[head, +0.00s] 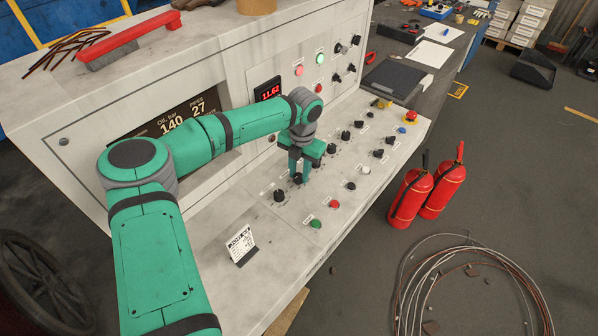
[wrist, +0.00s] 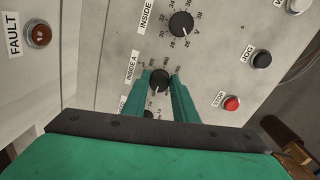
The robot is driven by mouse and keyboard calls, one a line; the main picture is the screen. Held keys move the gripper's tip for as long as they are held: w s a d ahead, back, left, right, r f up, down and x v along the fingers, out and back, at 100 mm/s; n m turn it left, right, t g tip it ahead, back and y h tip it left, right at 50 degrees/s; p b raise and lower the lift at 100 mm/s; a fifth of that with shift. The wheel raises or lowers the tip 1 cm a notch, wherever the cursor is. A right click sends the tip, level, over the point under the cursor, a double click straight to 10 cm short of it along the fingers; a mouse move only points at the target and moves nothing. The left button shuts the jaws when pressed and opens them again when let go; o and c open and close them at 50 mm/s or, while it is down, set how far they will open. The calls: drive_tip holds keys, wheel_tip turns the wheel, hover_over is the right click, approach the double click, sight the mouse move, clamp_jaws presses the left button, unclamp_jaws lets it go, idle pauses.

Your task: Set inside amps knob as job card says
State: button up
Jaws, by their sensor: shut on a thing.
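The inside amps knob (wrist: 160,79) is black and round with a white pointer line, beside a label reading "INSIDE A" in the wrist view. Its pointer faces down in that view, toward my palm; the nearby scale numbers are too small to read surely. My gripper (wrist: 161,84) is shut on this knob, one green finger on each side. In the head view my gripper (head: 298,177) reaches down to the sloping desk and hides much of the knob. The job card (head: 242,244) stands on the desk at the left; its small print is unreadable here.
Another knob (wrist: 181,24), marked "INSIDE" and "V", sits beyond my fingers. A black JOG button (wrist: 262,58) and red STOP button (wrist: 231,103) lie to the right. A red display (head: 268,90) reads about 11.62. Two fire extinguishers (head: 411,194) stand on the floor.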

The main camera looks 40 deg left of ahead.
drive_tip(key=m, duration=0.4)
drive_tip(key=shift+m, duration=0.4)
drive_tip(key=m, duration=0.3)
drive_tip(key=shift+s+m, duration=0.1)
drive_tip(key=shift+m, duration=0.2)
drive_tip(key=m, duration=0.7)
drive_tip(key=shift+s+t, duration=0.1)
drive_tip(key=shift+t, duration=0.2)
drive_tip(key=m, duration=0.3)
drive_tip(key=shift+m+h, duration=0.3)
drive_tip(key=shift+m, duration=0.1)
drive_tip(key=m, duration=0.4)
drive_tip(key=shift+s+a+m, duration=0.1)
drive_tip(key=shift+m, duration=0.2)
drive_tip(key=m, duration=0.3)
drive_tip(key=shift+r+m, duration=0.1)
drive_tip(key=shift+m, duration=0.2)
drive_tip(key=shift+a+m, duration=0.1)
drive_tip(key=shift+m, duration=1.8)
